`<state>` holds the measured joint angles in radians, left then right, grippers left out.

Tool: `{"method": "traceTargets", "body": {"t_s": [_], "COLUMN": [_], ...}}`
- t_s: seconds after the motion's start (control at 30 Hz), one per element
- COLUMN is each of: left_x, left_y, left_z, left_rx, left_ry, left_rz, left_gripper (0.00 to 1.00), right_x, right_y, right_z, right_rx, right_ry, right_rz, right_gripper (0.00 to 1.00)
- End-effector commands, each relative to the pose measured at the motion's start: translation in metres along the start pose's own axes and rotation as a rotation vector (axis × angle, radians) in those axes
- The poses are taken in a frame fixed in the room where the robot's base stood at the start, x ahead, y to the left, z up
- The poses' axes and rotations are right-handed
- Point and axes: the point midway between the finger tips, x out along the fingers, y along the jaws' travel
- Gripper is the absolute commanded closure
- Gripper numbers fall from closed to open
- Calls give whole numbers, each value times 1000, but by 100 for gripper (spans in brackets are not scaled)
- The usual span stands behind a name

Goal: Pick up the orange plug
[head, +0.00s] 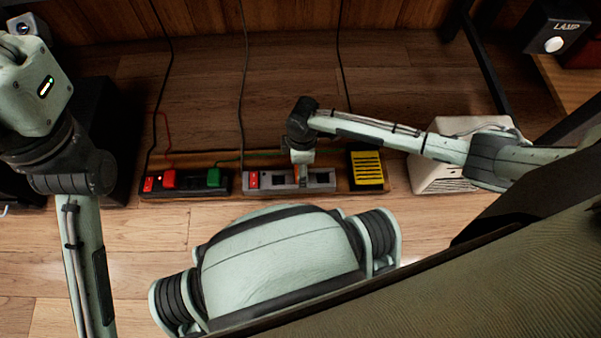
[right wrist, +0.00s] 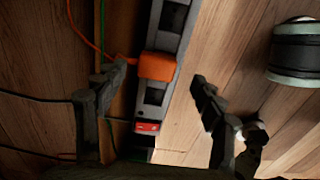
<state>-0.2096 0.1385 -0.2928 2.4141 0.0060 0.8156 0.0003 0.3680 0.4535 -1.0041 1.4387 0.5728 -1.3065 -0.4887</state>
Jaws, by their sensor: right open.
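The orange plug (right wrist: 157,66) sits on a grey power strip (right wrist: 170,18) in the right wrist view, with an orange-red cord at its left side. In the head view only a bit of the orange plug (head: 300,173) shows below my right gripper (head: 301,160). In the right wrist view my right gripper (right wrist: 159,80) is open and empty. Its two dark fingers stand apart on either side of the strip, with the plug between and slightly ahead of the tips. I cannot tell whether they touch anything. My left gripper is out of view; only its arm shows.
A second strip (head: 190,190) at left holds a red plug (head: 168,179) and a green plug (head: 214,177). A yellow-and-black box (head: 367,169) stands right of the nearer strip, then a white vented box (head: 437,178). Dark cables run down the back.

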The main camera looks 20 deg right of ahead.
Motion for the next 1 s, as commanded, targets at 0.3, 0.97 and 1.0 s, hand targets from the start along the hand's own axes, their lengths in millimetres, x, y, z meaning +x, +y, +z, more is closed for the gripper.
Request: {"method": "traceTargets", "body": {"t_s": [0.3, 0.97, 1.0], "left_x": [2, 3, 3], "left_y": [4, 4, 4], "left_z": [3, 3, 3], "left_rx": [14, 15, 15], "left_ry": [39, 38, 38], "left_rz": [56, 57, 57], "left_gripper": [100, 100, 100], "right_x": [41, 40, 40], "right_y": [3, 3, 3], "right_z": [2, 2, 2], "right_rx": [0, 0, 0], "right_ry": [-1, -1, -1], "right_rz": [0, 0, 0], "right_gripper": [31, 83, 87]}}
